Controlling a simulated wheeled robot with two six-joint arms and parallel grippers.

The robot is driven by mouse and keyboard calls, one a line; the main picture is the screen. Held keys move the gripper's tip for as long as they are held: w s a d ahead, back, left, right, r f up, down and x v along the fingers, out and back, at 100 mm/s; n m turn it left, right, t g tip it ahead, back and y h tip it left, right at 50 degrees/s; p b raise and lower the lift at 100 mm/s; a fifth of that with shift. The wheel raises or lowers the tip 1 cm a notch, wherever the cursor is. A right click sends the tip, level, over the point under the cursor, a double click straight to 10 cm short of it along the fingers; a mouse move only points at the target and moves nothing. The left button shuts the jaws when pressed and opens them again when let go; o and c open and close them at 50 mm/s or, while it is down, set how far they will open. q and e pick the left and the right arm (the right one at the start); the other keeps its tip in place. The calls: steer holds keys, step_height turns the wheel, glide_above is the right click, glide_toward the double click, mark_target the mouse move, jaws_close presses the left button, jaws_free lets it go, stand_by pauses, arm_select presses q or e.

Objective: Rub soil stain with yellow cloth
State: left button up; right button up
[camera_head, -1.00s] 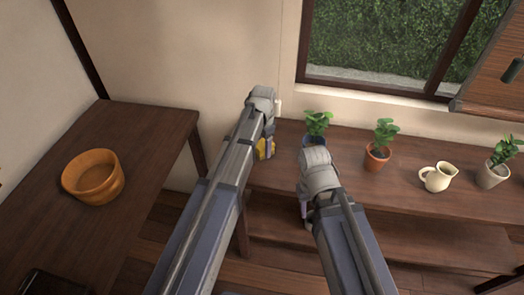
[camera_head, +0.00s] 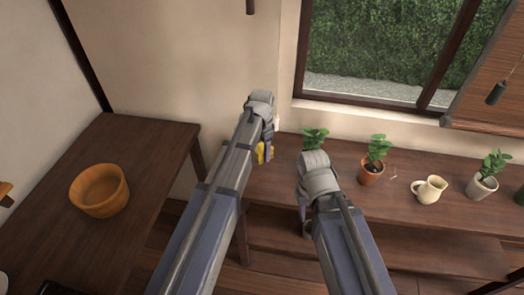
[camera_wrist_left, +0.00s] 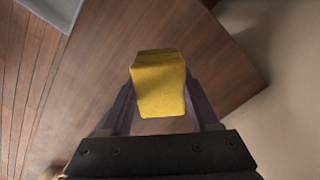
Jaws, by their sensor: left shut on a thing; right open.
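The yellow cloth (camera_head: 261,152) shows as a small patch at the tip of my left gripper (camera_head: 266,150), which is shut on it at the left end of the long wooden table. In the left wrist view the cloth (camera_wrist_left: 160,85) is a folded, block-like piece between the two fingers, above a brown wooden surface. I cannot tell whether it touches that surface. My right gripper (camera_head: 304,215) is open and empty in front of the long table's edge, mostly hidden by its own wrist. I see no soil stain; the arms and cloth hide part of the table.
A wooden bowl (camera_head: 99,191) sits on the left table (camera_head: 140,150). A pale grey object (camera_wrist_left: 55,8) shows in the wrist view's corner.

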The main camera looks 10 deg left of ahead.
arm_select(q)
steer(key=shift+r, duration=0.1)
step_height(320, 180, up, 3)
steer(key=p, duration=0.3)
steer(key=shift+r, duration=0.1)
stand_by(0.4)
